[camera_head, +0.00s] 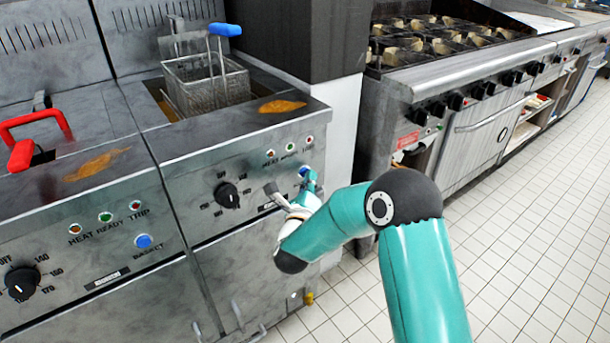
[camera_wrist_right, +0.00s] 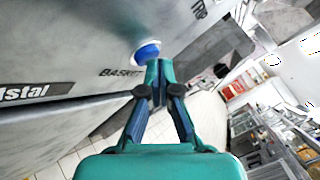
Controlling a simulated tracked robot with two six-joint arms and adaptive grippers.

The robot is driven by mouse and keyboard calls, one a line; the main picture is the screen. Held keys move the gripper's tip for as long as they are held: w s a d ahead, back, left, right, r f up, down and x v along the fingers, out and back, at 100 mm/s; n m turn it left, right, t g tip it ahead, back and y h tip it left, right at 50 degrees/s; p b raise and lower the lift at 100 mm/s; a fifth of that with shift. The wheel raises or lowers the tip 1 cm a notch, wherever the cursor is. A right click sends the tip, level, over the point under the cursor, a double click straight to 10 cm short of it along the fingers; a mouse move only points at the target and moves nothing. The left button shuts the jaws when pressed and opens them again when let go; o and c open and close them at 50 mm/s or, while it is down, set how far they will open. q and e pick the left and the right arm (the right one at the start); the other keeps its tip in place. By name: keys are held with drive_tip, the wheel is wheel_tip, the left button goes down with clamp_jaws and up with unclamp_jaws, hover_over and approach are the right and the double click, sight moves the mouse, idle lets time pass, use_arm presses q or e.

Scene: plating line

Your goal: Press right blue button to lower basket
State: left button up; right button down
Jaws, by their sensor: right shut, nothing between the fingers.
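The right blue button (camera_head: 303,171) is on the front panel of the right fryer (camera_head: 180,150), partly hidden by my gripper. It also shows in the wrist view as a blue dome (camera_wrist_right: 147,52) in a white ring, beside the word BASKET. My right gripper (camera_head: 312,182) is shut and empty, with its fingertips (camera_wrist_right: 157,70) right at the button's edge. I cannot tell whether they touch it. The wire basket (camera_head: 208,88) with a blue handle (camera_head: 224,29) sits at the right fryer's well. My left gripper is not in view.
The left fryer has its own blue button (camera_head: 143,241) and a red handle (camera_head: 35,130). A dial (camera_head: 227,195) lies left of my right gripper. A stove (camera_head: 450,60) stands to the right, with open tiled floor (camera_head: 520,230) before it.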

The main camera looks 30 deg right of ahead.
drive_tip(key=shift+s+b, duration=0.35)
drive_tip(key=s+b, duration=0.4)
drive_tip(key=s, duration=0.2)
drive_tip(key=shift+d+b, duration=0.25)
drive_tip(key=shift+b, duration=0.1)
idle(4.0)
